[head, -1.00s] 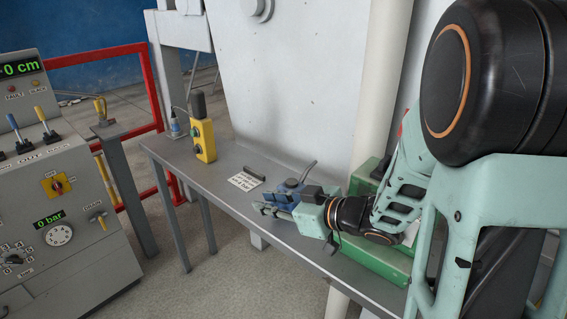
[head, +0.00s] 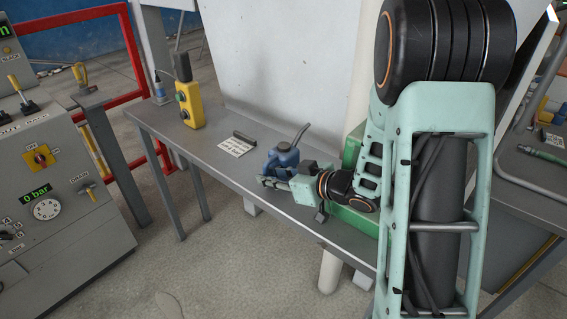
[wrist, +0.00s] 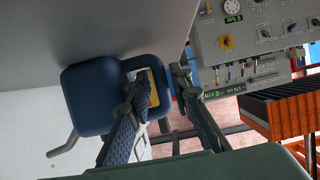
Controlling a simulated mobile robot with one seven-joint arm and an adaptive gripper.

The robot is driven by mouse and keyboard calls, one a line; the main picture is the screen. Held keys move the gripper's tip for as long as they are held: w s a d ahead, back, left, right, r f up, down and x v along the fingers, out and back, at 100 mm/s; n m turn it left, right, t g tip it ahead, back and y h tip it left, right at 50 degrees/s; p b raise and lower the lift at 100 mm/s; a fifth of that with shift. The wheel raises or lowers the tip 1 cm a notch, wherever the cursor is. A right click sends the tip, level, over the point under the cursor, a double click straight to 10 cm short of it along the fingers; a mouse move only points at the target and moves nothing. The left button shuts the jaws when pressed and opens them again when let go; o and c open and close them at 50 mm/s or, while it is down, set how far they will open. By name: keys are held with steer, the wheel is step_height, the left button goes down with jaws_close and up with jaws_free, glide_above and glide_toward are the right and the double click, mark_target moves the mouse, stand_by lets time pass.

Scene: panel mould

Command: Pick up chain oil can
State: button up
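The chain oil can is a blue can (head: 284,158) with a thin grey spout, standing on the grey metal bench. My gripper (head: 272,182) is at the can's near side, level with its lower part. In the wrist view the can (wrist: 88,100) fills the left middle, with its spout at lower left and its handle loop towards the right. My gripper (wrist: 160,80) is open there, one finger overlapping the can at the handle opening and the other right of the handle. The handle lies between the fingers. I cannot tell whether either finger touches it.
The bench (head: 215,165) also carries a white sign (head: 237,147), a yellow control box (head: 190,104) and a green box (head: 352,148) behind my wrist. A light wall panel (head: 290,60) rises behind the can. The bench is clear between can and sign.

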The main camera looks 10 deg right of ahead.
steer(key=shift+x, duration=0.8)
steer(key=shift+c, duration=0.5)
jaws_close()
steer(key=shift+r, duration=0.2)
